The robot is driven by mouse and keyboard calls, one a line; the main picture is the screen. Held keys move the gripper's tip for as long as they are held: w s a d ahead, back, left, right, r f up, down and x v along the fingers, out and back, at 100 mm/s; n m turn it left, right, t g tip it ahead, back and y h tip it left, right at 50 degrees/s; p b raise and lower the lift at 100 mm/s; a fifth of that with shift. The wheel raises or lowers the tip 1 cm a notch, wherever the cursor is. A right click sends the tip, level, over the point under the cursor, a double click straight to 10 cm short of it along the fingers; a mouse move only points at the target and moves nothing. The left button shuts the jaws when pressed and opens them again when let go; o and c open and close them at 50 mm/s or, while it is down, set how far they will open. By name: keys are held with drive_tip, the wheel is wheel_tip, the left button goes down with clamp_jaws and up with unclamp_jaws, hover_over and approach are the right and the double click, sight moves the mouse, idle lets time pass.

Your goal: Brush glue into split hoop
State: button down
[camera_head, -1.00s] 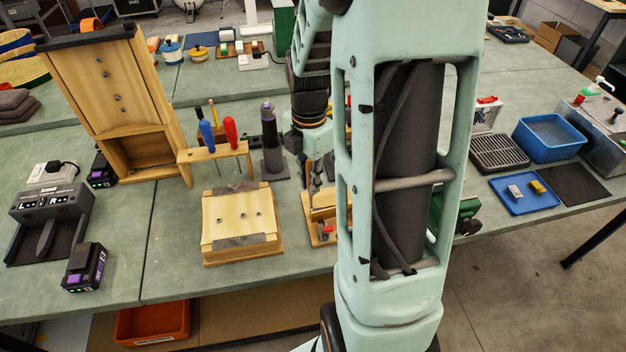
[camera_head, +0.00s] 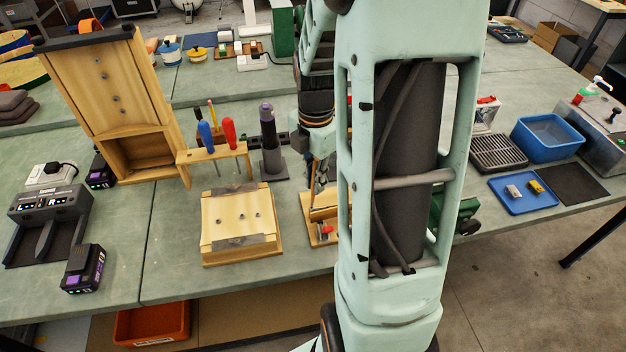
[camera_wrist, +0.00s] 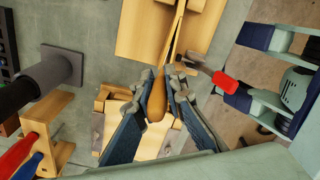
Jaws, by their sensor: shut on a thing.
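In the wrist view my gripper (camera_wrist: 158,82) is shut on the rounded wooden handle of the brush (camera_wrist: 156,101). The handle's butt faces the camera; the bristles cannot be made out. Beyond it lies pale wood (camera_wrist: 140,35) with a thin dark-edged strip that narrows toward the handle; I cannot tell whether this is the split hoop. The clamp's red handle also shows in the wrist view (camera_wrist: 225,82).
A wooden block (camera_head: 238,222) lies left of the stand. Behind it are a screwdriver rack (camera_head: 213,153) and a dark cylinder in a grey holder (camera_head: 270,145). A tall wooden case (camera_head: 110,95) stands left. A blue tub (camera_head: 548,139) and blue tray (camera_head: 524,193) are at right.

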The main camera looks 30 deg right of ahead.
drive_tip(key=shift+w+d, duration=0.1)
drive_tip(key=shift+d, duration=0.3)
drive_tip(key=shift+s+d, duration=0.25)
drive_tip(key=shift+d, duration=0.75)
drive_tip(key=shift+d, duration=0.2)
drive_tip(key=shift+s+d, duration=0.1)
drive_tip(key=shift+d, duration=0.25)
drive_tip(key=shift+w+a, duration=0.3)
drive_tip(key=shift+a, duration=0.15)
idle(0.7)
drive_tip(key=shift+w+a, duration=0.3)
drive_tip(key=shift+a, duration=0.2)
drive_tip(key=shift+w+a, duration=0.2)
drive_tip(key=shift+a, duration=0.2)
drive_tip(key=shift+w+a, duration=0.15)
drive_tip(key=shift+a, duration=0.15)
